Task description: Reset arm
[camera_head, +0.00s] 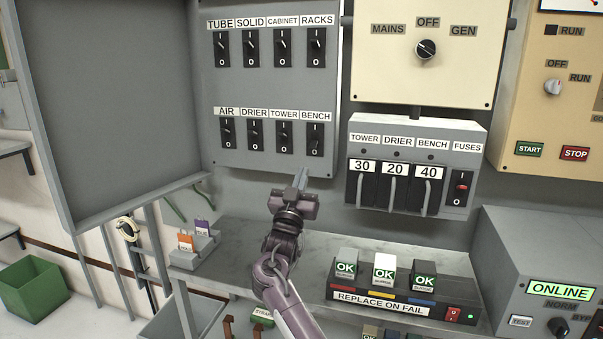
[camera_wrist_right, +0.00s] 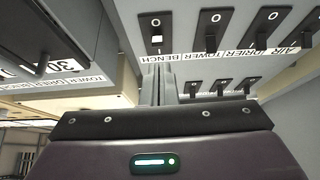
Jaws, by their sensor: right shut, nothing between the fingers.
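My right gripper (camera_head: 301,179) is shut and empty, with its fingers pointing up just below the BENCH switch (camera_head: 315,138) of the grey breaker panel (camera_head: 266,90). A gap to the switch cannot be judged in the head view. In the right wrist view the shut fingers (camera_wrist_right: 158,84) point toward the BENCH label, and the BENCH switch (camera_wrist_right: 157,36) is just beyond their tips. The panel has two rows of black rocker switches, TUBE to RACKS above and AIR to BENCH below. My left gripper is not in view.
A fuse box (camera_head: 417,134) with 30, 20 and 40 handles hangs right of my gripper. A shelf (camera_head: 240,258) below holds the REPLACE ON FAIL unit (camera_head: 392,301) with OK blocks. An ONLINE box (camera_head: 545,280) stands at right. An open grey door (camera_head: 110,100) is at left.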

